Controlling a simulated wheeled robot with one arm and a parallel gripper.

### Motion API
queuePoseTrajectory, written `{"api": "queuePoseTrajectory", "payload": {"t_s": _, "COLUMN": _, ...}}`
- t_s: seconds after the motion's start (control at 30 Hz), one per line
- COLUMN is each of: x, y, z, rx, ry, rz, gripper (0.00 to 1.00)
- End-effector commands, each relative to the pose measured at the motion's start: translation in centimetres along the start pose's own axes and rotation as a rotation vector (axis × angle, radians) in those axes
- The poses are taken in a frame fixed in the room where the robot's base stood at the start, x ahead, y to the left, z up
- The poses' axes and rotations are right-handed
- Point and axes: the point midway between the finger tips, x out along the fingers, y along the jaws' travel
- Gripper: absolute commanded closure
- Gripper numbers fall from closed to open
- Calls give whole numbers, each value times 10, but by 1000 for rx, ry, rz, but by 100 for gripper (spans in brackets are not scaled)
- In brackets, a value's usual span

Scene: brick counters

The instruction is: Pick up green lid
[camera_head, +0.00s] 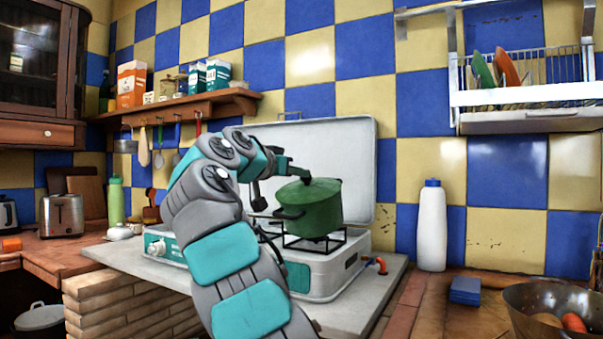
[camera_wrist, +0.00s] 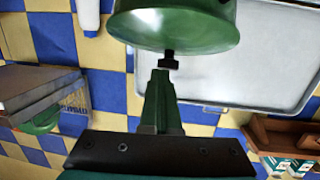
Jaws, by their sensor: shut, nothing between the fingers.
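The green lid (camera_head: 318,190) sits on a green pot (camera_head: 318,217) on the camping stove. In the wrist view, which is upside down, the lid (camera_wrist: 180,38) fills the top with its small black knob (camera_wrist: 168,60) pointing down the picture. My gripper (camera_head: 304,173) reaches over the stove to the top of the lid. In the wrist view, its narrow green fingers (camera_wrist: 160,76) are together, with nothing between them, and their tips are right by the knob. I cannot tell whether they touch it.
The stove's open white cover (camera_head: 345,150) stands behind the pot. A white bottle (camera_head: 432,225), a blue block of sponges (camera_head: 465,291) and a metal bowl (camera_head: 520,300) are to the right. A wall shelf (camera_head: 205,107) and dish rack (camera_head: 520,95) hang above.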

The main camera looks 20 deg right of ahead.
Motion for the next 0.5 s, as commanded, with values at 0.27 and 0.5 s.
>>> {"api": "queuePoseTrajectory", "payload": {"t_s": 0.27, "x": 1, "y": -5, "z": -3, "rx": -9, "ry": -18, "rz": -5, "gripper": 100}}
{"api": "queuePoseTrajectory", "payload": {"t_s": 0.5, "x": 1, "y": 8, "z": -6, "rx": -6, "ry": -15, "rz": -1, "gripper": 100}}
